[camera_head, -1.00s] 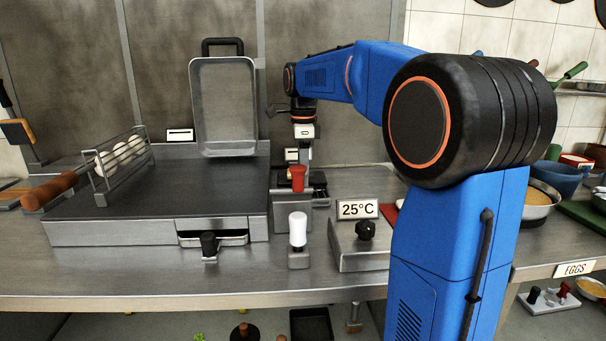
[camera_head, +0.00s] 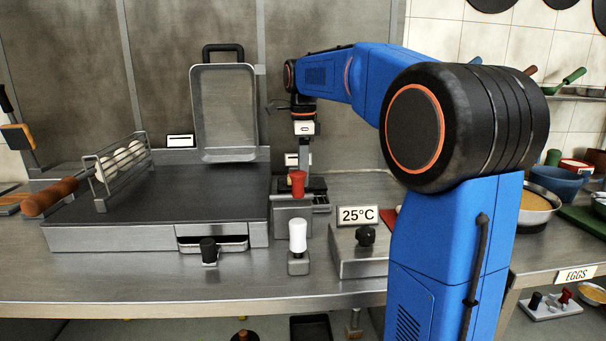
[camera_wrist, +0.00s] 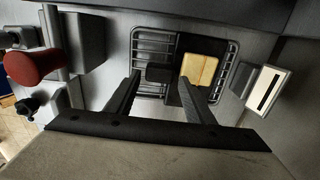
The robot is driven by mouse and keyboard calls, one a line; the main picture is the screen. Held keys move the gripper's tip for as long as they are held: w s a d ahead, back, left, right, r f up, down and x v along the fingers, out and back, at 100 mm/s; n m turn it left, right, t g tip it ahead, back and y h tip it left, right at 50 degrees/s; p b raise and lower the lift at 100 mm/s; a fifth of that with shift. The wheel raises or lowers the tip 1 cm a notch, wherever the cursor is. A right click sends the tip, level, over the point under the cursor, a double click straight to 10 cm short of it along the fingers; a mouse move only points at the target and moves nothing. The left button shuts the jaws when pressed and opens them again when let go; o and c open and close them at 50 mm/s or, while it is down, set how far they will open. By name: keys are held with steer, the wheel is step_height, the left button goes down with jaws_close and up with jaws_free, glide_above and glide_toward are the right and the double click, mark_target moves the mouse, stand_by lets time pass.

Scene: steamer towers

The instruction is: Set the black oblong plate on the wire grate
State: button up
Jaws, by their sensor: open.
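The black oblong plate (camera_wrist: 189,44) lies on the wire grate (camera_wrist: 146,46) in the wrist view, with a yellowish square piece (camera_wrist: 200,69) on it. A small dark block (camera_wrist: 159,73) sits beside the plate, between my fingers as seen; I cannot tell whether it is part of the plate. My gripper (camera_wrist: 160,79) is open, its fingers apart above the near side of the grate, holding nothing visible. In the head view my gripper (camera_head: 304,156) points down behind the red-knobbed box, and the plate and grate are mostly hidden there.
The red knob (camera_head: 298,178) on its box stands close in front of my gripper. A flat griddle (camera_head: 160,193) with an egg rack (camera_head: 118,162) is to the left, with an upright tray (camera_head: 224,110) behind. A 25°C sign (camera_head: 357,215) and a white knob (camera_head: 298,235) stand in front.

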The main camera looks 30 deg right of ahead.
steer(key=shift+w+d+r, duration=0.1)
steer(key=shift+w+r, duration=0.1)
steer(key=shift+r, duration=0.95)
steer(key=shift+w+d+r, duration=0.1)
steer(key=shift+w+r, duration=0.1)
steer(key=shift+r, duration=0.95)
steer(key=shift+o, duration=0.2)
steer(key=o, duration=0.5)
step_height(320, 180, up, 12)
stand_by(0.3)
